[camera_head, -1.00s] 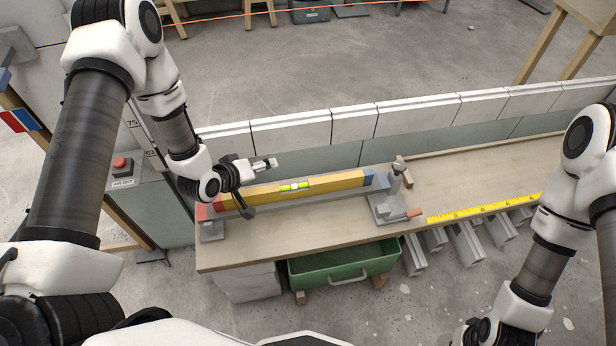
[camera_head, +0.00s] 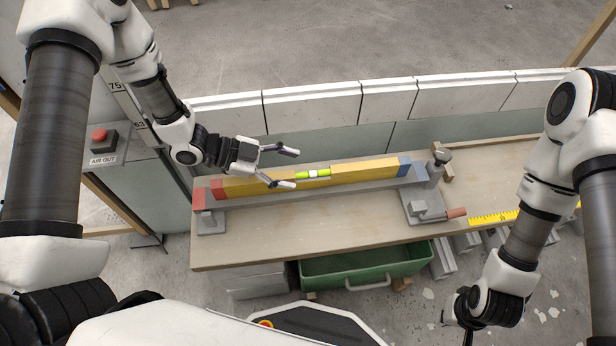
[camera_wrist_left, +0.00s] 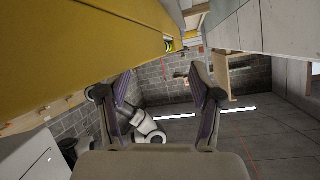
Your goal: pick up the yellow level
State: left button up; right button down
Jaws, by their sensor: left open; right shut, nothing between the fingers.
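The yellow level (camera_head: 350,174) has a red left end, a blue right end and a green vial near its middle. It lies lengthwise on a grey fixture on the workbench. My left gripper (camera_head: 285,168) is open and empty, over the left half of the level, with its fingers pointing right. In the left wrist view the level (camera_wrist_left: 80,45) fills the upper left, beside the open fingers (camera_wrist_left: 163,105). I cannot tell whether the fingers touch it. My right gripper (camera_head: 467,330) is shut and low at the bottom edge, mostly cut off, away from the level.
A grey clamp (camera_head: 425,204) with a red-tipped handle stands at the level's right end. A low pale wall (camera_head: 312,107) runs behind.

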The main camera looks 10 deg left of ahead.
aim_at(309, 173)
pick_arm(q)
jog(key=b+x, duration=0.1)
jog(key=x, duration=0.3)
jog(key=shift+w+d+f, duration=0.15)
jog(key=shift+d+f, duration=0.05)
jog(key=shift+f, duration=0.15)
jog(key=shift+w+d, duration=0.1)
jog(key=shift+d, duration=0.2)
grip_shut()
jog(key=shift+r, duration=0.15)
